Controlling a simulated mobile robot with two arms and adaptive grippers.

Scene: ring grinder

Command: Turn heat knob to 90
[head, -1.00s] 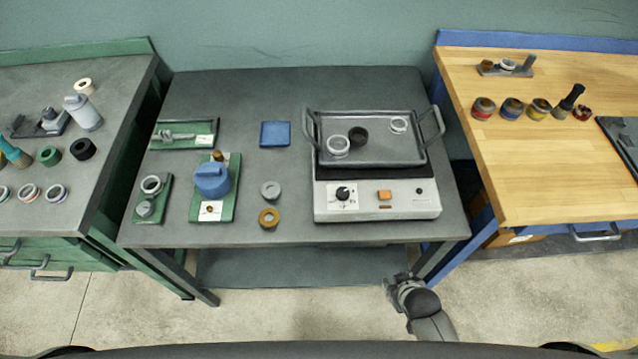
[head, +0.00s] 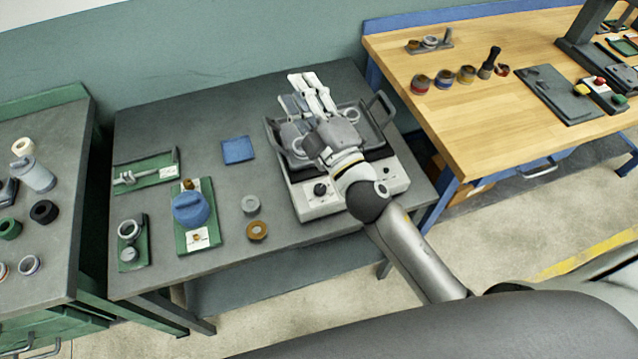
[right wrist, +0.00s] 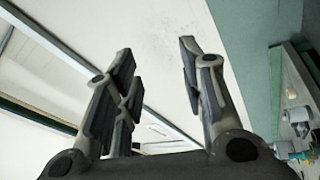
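The heat knob (head: 320,189) is a small black dial on the white front panel of the hot plate (head: 322,207). Its pointer is too small to read. My right gripper (head: 308,84) is raised over the grey tray (head: 377,121) on the hot plate, beyond the knob and apart from it. Its fingers also show in the right wrist view (right wrist: 158,65), spread with nothing between them. My right arm covers the right part of the panel and much of the tray. My left gripper is not in view.
Left of the hot plate are a grey ring (head: 250,204), a brown ring (head: 257,230), a blue pad (head: 238,150) and a blue-topped device (head: 191,208) on a green base. A wooden bench (head: 480,120) stands at right.

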